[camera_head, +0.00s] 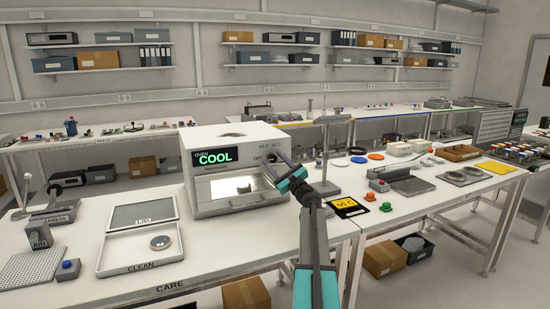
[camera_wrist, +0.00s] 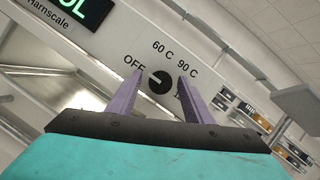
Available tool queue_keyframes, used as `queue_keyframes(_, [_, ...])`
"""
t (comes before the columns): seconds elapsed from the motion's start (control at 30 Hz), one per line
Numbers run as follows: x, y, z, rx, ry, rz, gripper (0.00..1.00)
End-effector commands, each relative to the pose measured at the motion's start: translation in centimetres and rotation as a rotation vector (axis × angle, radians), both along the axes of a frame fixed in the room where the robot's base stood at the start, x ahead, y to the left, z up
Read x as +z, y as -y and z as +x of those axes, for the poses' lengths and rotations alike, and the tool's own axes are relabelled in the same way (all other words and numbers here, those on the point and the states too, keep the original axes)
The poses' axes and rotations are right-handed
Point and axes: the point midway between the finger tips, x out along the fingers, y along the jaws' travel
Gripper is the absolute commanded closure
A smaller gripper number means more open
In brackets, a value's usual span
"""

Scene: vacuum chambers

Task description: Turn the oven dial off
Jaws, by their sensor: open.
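The white oven (camera_head: 230,143) stands on the bench with a green "COOL" display (camera_head: 215,157). In the wrist view, its round black dial (camera_wrist: 160,82) sits on the front panel, among the marks OFF, 60 C, 90 C and one partly hidden mark. The dial's white pointer line points up-left, towards OFF. My gripper (camera_wrist: 160,77) is open, with one purple finger to each side of the dial; contact cannot be told. In the head view, my gripper (camera_head: 279,166) is at the oven's right front and largely hides the dial.
A tray marked CLEAN (camera_head: 140,251) holds a round disc left of the oven. A metal stand (camera_head: 324,150) rises just right of my gripper. A yellow and black sign (camera_head: 347,207) and a grey device (camera_head: 405,182) lie on the right bench.

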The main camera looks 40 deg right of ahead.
Motion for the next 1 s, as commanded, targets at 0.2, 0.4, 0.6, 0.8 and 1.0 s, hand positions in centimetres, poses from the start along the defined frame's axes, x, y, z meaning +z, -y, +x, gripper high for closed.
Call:
queue_keyframes(0.2, [0.29, -0.11, -0.01, 0.000, 0.043, 0.110, 0.54])
queue_keyframes(0.4, [0.23, -0.18, 0.06, -0.001, 0.079, 0.199, 0.54])
queue_keyframes(0.6, [0.24, -0.20, 0.06, -0.001, 0.114, 0.283, 0.54])
queue_keyframes(0.8, [0.21, -0.23, 0.07, -0.001, 0.143, 0.355, 0.54])
queue_keyframes(1.0, [-0.55, -0.55, -0.77, -0.002, 0.158, 0.392, 0.54])
